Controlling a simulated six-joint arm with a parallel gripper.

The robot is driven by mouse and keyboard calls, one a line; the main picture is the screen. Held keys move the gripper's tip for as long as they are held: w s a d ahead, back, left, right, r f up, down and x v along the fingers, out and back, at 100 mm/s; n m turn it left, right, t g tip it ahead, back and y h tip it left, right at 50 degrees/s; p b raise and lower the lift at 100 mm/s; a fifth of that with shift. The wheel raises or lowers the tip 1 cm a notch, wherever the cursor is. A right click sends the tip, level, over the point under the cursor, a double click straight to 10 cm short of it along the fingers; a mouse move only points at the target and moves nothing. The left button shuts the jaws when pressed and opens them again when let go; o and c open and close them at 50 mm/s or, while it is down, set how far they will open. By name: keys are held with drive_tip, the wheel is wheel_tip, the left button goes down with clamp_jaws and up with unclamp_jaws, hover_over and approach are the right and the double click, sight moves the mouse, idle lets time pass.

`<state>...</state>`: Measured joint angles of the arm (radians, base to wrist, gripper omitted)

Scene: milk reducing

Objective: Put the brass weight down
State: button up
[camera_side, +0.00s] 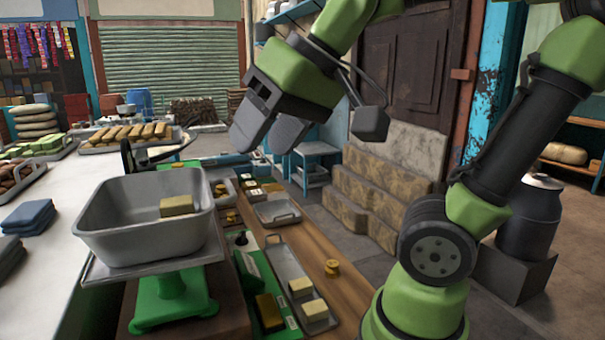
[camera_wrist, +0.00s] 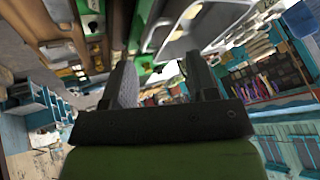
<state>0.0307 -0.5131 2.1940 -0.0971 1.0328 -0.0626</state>
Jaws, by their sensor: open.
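A small brass weight (camera_side: 332,268) stands upright on the wooden counter (camera_side: 345,290), right of a narrow metal tray. My gripper (camera_side: 268,132) is raised in the air above and left of it, well apart from it. Its two dark fingers are spread with nothing between them. The fingers also show in the wrist view (camera_wrist: 160,82), apart and empty. A few other small brass pieces (camera_side: 231,216) sit farther back beside the scale, too small to make out well.
A grey pan (camera_side: 140,238) holding a yellowish block (camera_side: 177,205) stands on a green scale (camera_side: 172,297). The narrow tray (camera_side: 283,258) holds two pale blocks (camera_side: 314,309). A darker yellow block (camera_side: 268,311) lies left of it. Stone steps (camera_side: 372,195) rise behind the counter.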

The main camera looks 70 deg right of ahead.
drive_tip(key=s+a+f, duration=0.1)
drive_tip(key=s+f, duration=0.3)
drive_tip(key=shift+s+t+y, duration=0.3)
drive_tip(key=shift+s, duration=0.1)
drive_tip(key=shift+o, duration=0.3)
idle(1.5)
